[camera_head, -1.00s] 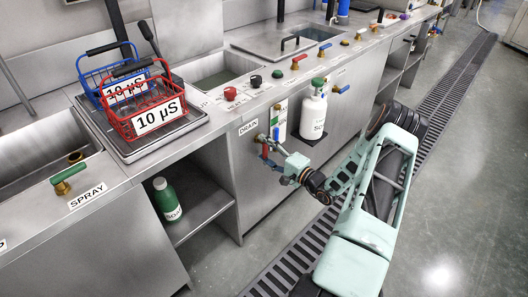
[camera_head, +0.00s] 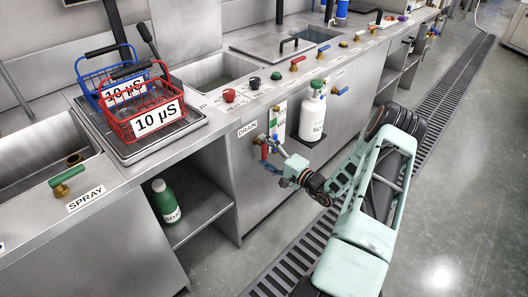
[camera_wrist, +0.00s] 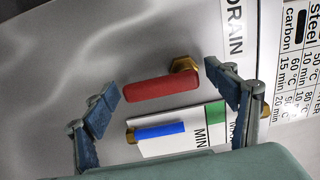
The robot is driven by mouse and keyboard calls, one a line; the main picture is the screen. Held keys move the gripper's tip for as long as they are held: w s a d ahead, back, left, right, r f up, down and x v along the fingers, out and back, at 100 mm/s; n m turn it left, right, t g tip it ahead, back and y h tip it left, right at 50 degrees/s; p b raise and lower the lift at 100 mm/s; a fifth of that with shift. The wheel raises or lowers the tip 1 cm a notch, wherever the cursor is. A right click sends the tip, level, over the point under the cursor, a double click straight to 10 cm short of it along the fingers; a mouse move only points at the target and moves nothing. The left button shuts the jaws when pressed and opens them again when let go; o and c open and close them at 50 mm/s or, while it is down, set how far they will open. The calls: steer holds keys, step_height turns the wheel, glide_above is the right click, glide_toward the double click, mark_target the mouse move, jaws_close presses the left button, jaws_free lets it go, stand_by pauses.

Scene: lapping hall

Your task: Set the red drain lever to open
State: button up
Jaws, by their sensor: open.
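The red drain lever (camera_wrist: 160,87) shows in the wrist view, pivoted on a brass fitting (camera_wrist: 184,65) on the steel panel. In the head view the lever (camera_head: 264,152) hangs down below its brass fitting, under the DRAIN label (camera_head: 247,129). My gripper (camera_wrist: 165,88) is open, one finger near the lever's free end and the other to the right of the brass fitting. I cannot tell whether either finger touches it. In the head view my gripper (camera_head: 273,153) is at the lever and partly covers that area.
A blue handle (camera_wrist: 160,131) with a brass end lies close below the lever in the wrist view, by a MIN label. A white bottle (camera_head: 312,116) stands right of the gripper. A floor grate (camera_head: 277,279) and open floor lie in front.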

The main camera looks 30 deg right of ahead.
steer(key=v, duration=1.2)
